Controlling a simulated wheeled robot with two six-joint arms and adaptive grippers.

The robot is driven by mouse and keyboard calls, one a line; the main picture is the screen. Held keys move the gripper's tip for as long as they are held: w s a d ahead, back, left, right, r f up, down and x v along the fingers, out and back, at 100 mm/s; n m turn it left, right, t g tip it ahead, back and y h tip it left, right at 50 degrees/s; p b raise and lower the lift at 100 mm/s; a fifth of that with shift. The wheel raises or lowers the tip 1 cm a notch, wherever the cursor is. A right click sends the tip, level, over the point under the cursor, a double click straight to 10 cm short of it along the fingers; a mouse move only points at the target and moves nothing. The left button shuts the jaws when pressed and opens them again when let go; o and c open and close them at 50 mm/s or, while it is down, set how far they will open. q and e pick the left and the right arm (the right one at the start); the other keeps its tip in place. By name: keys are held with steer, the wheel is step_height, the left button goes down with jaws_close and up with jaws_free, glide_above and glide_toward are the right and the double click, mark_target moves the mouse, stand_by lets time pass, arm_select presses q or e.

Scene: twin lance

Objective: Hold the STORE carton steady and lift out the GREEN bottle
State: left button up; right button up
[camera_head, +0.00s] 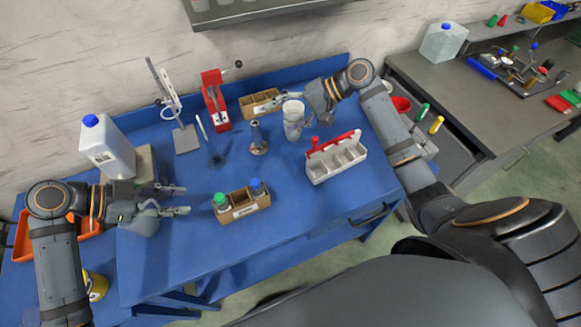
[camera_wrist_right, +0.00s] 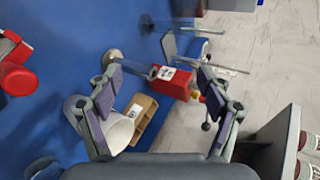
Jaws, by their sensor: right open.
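A brown carton (camera_head: 252,208) stands near the front of the blue table, with a small label too small to read. In it stand a green-capped bottle (camera_head: 221,201) at its left end and a blue-capped bottle (camera_head: 256,187) at its right. My left gripper (camera_head: 184,201) is left of the carton, open, empty, pointing at it and apart from it. My right gripper (camera_head: 284,99) is at the back of the table, far from this carton. It shows open and empty in the right wrist view (camera_wrist_right: 162,70).
A second brown carton (camera_head: 253,108) and a white cup (camera_head: 292,128) are close to my right gripper. A white caddy with a red handle (camera_head: 338,163) stands to the right. A red press (camera_head: 213,97) and a stand (camera_head: 186,140) are behind. A white jug (camera_head: 107,150) is back left.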

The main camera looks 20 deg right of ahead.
steer(key=s+a+f+m+g+y, duration=0.3)
steer(key=s+a+f+m+y, duration=0.2)
steer(key=s+a+m, duration=0.45)
steer(key=m+h, duration=0.2)
glide_toward(253, 198)
steer(key=shift+d, duration=0.75)
steer(key=shift+w+d+f, duration=0.1)
steer(key=shift+d+f, duration=0.1)
steer(key=shift+f, duration=0.1)
steer(key=x, duration=1.2)
steer(key=shift+w, duration=0.2)
steer(key=shift+c, duration=0.3)
